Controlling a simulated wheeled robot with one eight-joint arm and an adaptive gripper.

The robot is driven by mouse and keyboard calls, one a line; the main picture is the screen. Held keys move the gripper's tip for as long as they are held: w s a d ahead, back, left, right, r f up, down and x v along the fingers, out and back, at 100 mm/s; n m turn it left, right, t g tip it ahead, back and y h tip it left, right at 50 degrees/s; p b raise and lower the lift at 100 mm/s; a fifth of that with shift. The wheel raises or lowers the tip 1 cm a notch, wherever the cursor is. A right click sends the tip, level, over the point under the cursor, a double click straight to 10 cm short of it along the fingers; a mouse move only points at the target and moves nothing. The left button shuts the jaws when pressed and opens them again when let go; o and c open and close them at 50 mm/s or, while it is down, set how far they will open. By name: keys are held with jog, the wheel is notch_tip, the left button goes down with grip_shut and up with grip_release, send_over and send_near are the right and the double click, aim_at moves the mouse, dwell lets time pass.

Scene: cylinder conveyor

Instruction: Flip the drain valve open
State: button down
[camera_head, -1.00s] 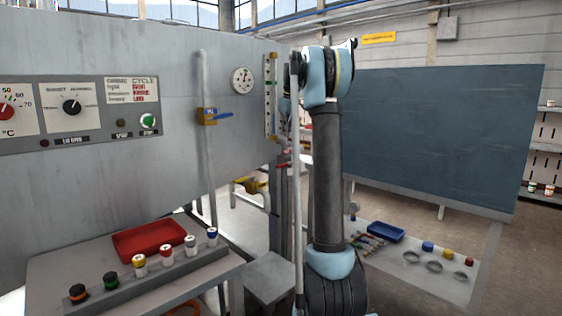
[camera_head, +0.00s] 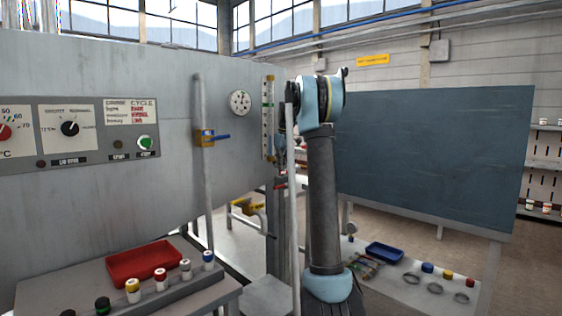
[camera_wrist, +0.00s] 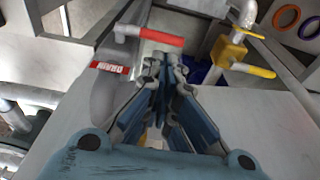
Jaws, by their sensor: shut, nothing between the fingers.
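A valve with a red lever handle (camera_wrist: 148,36) shows in the wrist view, on a grey pipe fitting. A red label (camera_wrist: 109,67) with white lettering, too blurred to read surely, sits to its left. The lever points to the right in the picture. My gripper (camera_wrist: 163,68) is shut and empty, with its fingertips just below the red handle in the picture; I cannot tell whether they touch it. In the head view the red handle (camera_head: 281,182) is small beside my arm, and the gripper's fingers are hard to make out.
A yellow valve (camera_wrist: 230,50) with a yellow lever stands to the right; it also shows in the head view (camera_head: 245,207). A blue-levered valve (camera_head: 207,137) is on the upright pipe. A bench with a red tray (camera_head: 143,262) stands at left, a dark board (camera_head: 430,150) at right.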

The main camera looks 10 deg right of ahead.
aim_at(282, 186)
jog(key=f, duration=0.5)
jog(key=w+a+f, duration=0.1)
jog(key=f, duration=0.1)
jog(key=shift+w+f, duration=0.1)
jog(key=shift+f, duration=0.2)
jog(key=shift+d, duration=0.25)
jog(key=shift+f, duration=0.1)
